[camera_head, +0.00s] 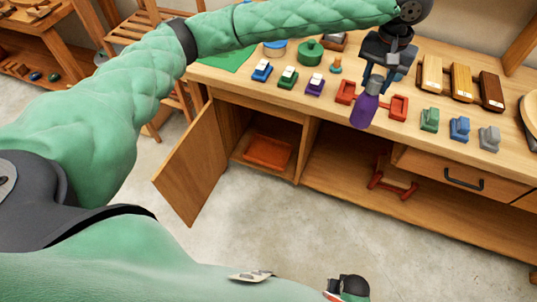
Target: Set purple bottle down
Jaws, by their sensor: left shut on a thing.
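The purple bottle (364,110) has a grey cap and hangs slightly tilted at the front edge of the wooden counter (325,103). My left gripper (375,76) is shut on it near the cap, from above. A red holder (398,107) shows on both sides of the bottle and is partly hidden behind it. I cannot tell whether the bottle touches the holder or the counter.
Small blue, green and purple blocks (314,85) stand left of the bottle. Green, blue and grey ones (460,129) stand right, with wooden blocks (461,83) behind. Below, a cabinet door (192,168) hangs open; a red rack (391,180) lies on the lower shelf.

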